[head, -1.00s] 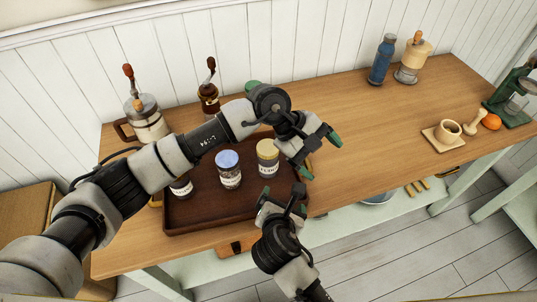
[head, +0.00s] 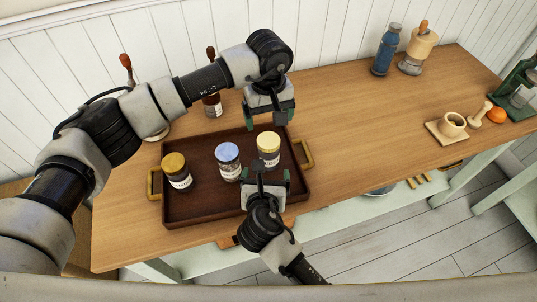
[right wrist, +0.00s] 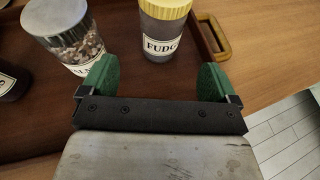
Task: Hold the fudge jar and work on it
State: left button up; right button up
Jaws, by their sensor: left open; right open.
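The fudge jar (head: 268,158), dark with a pale yellow lid, stands upright on the right side of the brown tray (head: 206,207). Its FUDGE label faces the camera in the right wrist view (right wrist: 162,42). My left gripper (head: 268,120) is open and empty, pointing down just behind and above the jar. My right gripper (head: 266,180) is open in front of the jar. In the right wrist view its green fingertips (right wrist: 160,75) are spread with the jar beyond them, and nothing is between them.
A blue-lidded jar (head: 228,160) stands left of the fudge jar, and a gold-lidded jar (head: 177,174) farther left. The tray has brass handles (head: 305,153). A brown grinder (head: 211,104) stands behind.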

aim_at(268, 162)
jog(key=x, duration=0.9)
jog(key=shift+w+f, duration=0.1)
jog(key=shift+w, duration=0.2)
jog(key=shift+c, duration=0.4)
